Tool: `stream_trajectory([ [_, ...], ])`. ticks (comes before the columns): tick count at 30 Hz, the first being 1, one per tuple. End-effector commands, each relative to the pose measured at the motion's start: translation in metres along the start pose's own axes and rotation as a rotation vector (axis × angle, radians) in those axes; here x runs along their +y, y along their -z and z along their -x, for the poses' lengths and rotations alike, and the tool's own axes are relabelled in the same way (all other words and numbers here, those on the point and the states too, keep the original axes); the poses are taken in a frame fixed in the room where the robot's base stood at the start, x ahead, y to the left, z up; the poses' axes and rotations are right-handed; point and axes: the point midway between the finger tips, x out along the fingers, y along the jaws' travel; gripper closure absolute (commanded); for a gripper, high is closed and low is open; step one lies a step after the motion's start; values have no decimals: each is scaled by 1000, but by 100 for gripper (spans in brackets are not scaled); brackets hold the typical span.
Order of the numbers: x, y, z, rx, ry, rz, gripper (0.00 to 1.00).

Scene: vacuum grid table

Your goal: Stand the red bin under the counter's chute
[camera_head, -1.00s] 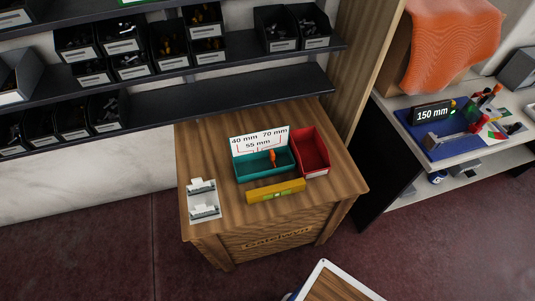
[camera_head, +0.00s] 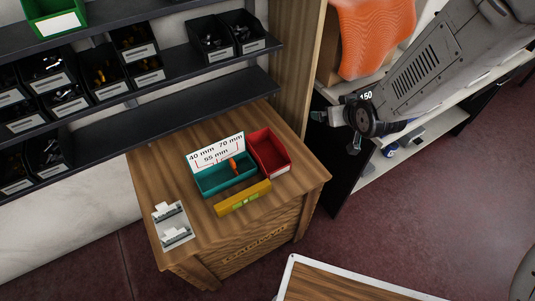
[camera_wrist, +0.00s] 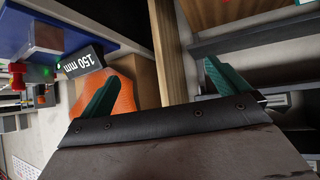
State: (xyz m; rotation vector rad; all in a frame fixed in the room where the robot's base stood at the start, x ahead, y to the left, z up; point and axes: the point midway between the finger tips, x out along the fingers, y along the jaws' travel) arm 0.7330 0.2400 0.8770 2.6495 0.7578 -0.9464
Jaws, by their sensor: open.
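The red bin (camera_head: 281,168) stands upright on the wooden table (camera_head: 160,155), at the right of a teal bin (camera_head: 228,185). It looks empty inside. My gripper (camera_head: 336,131) is open and empty, in the air to the right of the red bin and apart from it. Its two teal fingers are spread wide in the wrist view (camera_wrist: 160,82). I cannot make out a counter's chute in either view. The red bin is not recognisable in the wrist view.
A yellow level (camera_head: 243,198) lies in front of the teal bin. A white bracketed plate (camera_head: 171,225) lies at the table's left. Shelves of black bins (camera_head: 60,95) stand behind.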

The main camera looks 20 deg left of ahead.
Motion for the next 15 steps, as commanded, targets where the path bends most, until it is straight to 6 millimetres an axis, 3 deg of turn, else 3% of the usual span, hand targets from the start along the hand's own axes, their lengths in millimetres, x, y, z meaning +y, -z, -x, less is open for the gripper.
stream_trajectory([
  [1, -21, -15, -22, 27, 32, 22, 0],
  [6, -84, -53, -72, 179, 132, 74, 0],
  [12, -142, -103, -95, 325, 232, 103, 0],
  [15, -156, -118, -98, 368, 260, 106, 0],
])
